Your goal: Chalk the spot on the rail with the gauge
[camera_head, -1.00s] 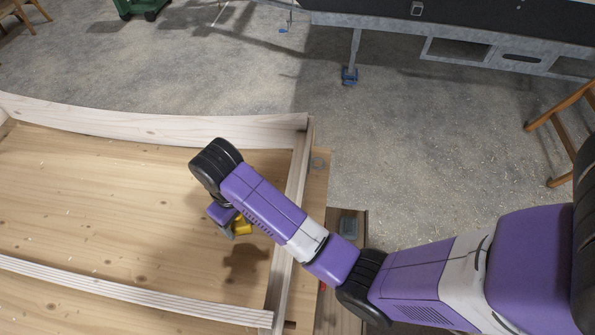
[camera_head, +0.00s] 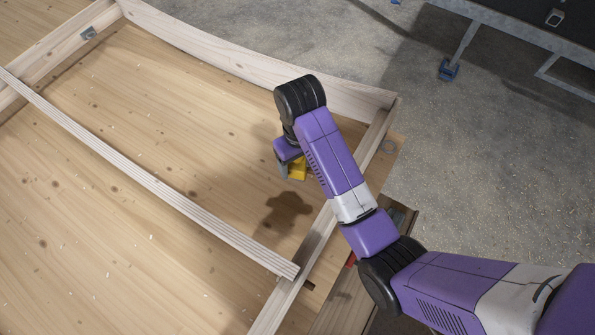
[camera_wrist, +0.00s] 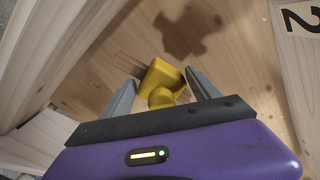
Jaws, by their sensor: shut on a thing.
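My gripper (camera_head: 286,168) is shut on a yellow tool (camera_head: 298,170), held above the wooden panel inside the timber frame. In the wrist view the yellow tool (camera_wrist: 163,76) has a blocky body and a rounded knob, between my two grey fingers. I cannot tell for certain that it is the gauge. Pale timber rails edge the panel: a far rail (camera_head: 230,62), a right rail (camera_head: 318,245) beneath my arm, and a grooved strip (camera_head: 160,185) across the panel. No chalk spot can be made out.
The wooden panel (camera_head: 130,110) is mostly clear, with small shavings. A small grey metal piece (camera_head: 88,33) is on the left rail. In the wrist view a black "2" (camera_wrist: 303,17) marks pale timber. A blue-footed trailer leg (camera_head: 448,69) stands on the floor beyond.

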